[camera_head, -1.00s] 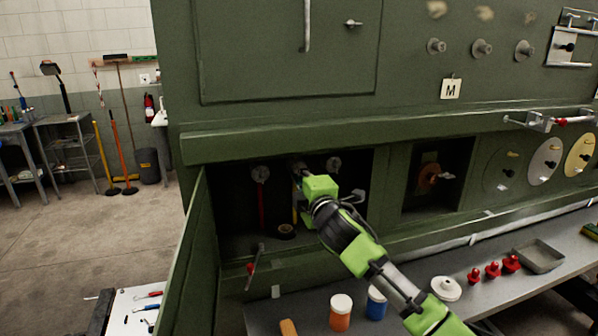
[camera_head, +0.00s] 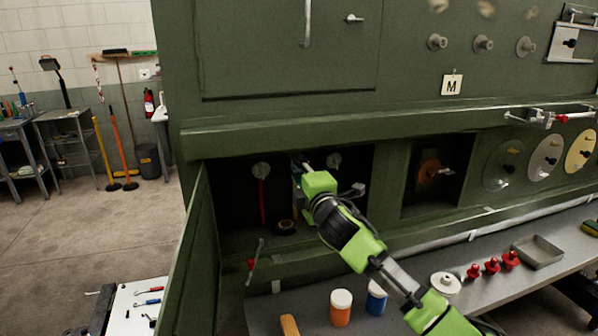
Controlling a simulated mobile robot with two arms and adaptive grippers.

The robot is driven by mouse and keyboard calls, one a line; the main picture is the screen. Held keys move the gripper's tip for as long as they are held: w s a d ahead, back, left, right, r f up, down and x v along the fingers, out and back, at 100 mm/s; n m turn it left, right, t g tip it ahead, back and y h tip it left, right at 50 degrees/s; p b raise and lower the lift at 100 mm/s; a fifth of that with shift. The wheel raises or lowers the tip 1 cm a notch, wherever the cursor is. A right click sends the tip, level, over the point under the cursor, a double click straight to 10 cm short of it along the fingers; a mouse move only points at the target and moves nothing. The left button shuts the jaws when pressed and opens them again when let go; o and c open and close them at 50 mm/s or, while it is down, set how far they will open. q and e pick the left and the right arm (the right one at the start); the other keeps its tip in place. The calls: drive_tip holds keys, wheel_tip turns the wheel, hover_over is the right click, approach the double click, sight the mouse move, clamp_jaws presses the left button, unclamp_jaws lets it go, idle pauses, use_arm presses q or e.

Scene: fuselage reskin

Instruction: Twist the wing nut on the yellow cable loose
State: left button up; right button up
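My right gripper (camera_head: 302,166) reaches into the dark open bay (camera_head: 235,215) in the green panel. Its fingers point up and away, at the top middle of the bay, and my green and black wrist hides much of them. A yellow strip, likely the yellow cable (camera_head: 296,205), shows just left of my wrist. The wing nut on it is hidden behind the gripper or too small to make out. I cannot tell whether the fingers touch it. A round grey fitting with a red cable (camera_head: 262,188) hangs to the left. Another round fitting (camera_head: 334,161) is to the right. My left gripper is not in view.
A hinged door (camera_head: 188,255) stands open at the bay's left edge. A grey bench (camera_head: 400,312) below holds an orange jar (camera_head: 340,310), a blue jar (camera_head: 376,300), red parts (camera_head: 492,265) and a tray (camera_head: 537,252). A dark ring (camera_head: 286,227) lies in the bay.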

drive_tip(key=v, duration=1.2)
